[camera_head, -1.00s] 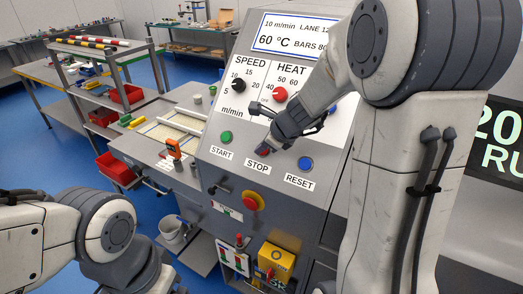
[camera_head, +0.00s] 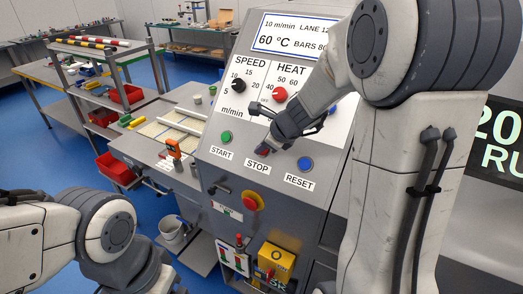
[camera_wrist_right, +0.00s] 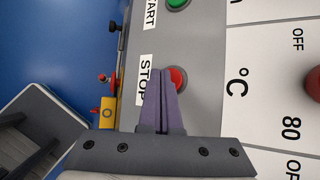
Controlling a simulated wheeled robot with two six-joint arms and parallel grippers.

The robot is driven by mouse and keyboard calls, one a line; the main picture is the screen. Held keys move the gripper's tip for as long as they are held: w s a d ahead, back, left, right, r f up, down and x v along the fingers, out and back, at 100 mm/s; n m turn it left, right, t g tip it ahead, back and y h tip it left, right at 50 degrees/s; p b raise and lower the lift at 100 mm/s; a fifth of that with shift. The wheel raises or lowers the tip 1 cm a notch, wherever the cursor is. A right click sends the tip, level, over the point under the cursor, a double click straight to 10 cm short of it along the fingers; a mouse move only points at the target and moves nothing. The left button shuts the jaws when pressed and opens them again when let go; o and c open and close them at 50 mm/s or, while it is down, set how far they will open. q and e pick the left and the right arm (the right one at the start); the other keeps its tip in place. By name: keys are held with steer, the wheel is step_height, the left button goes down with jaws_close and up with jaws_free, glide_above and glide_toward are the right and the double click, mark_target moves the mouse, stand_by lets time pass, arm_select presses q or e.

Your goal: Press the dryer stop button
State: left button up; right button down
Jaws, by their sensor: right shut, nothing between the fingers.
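The red stop button (camera_wrist_right: 179,78) is on the grey sloped control panel (camera_head: 222,178), above the STOP label (camera_head: 257,168). In the head view my right gripper (camera_head: 266,146) is right at the button and covers most of it. In the right wrist view the shut fingers (camera_wrist_right: 163,85) overlap the button's edge, with nothing between them. I cannot tell whether the tips touch it or whether it is pushed in. My left arm comes in at the lower left, but its gripper is out of view.
A green start button (camera_head: 226,137) is left of the stop button and a blue reset button (camera_head: 305,163) is right. A red-and-yellow emergency knob (camera_head: 253,201) is below. Speed (camera_head: 238,87) and heat (camera_head: 280,94) knobs are above.

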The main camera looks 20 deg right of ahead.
steer(key=shift+f, duration=0.1)
stand_by(0.4)
steer(key=shift+w+d+f, duration=0.2)
steer(key=shift+d+f, duration=0.05)
stand_by(0.5)
steer(key=shift+s+a+r, duration=0.2)
steer(key=shift+a+r, duration=0.05)
steer(key=shift+r, duration=0.1)
stand_by(0.3)
steer(key=s+a+r+p, duration=0.1)
steer(key=a+r+p, duration=0.1)
steer(key=s+a+r+p, duration=0.1)
steer(key=r+p, duration=0.1)
steer(key=shift+s+a, duration=0.25)
steer(key=shift+s, duration=0.1)
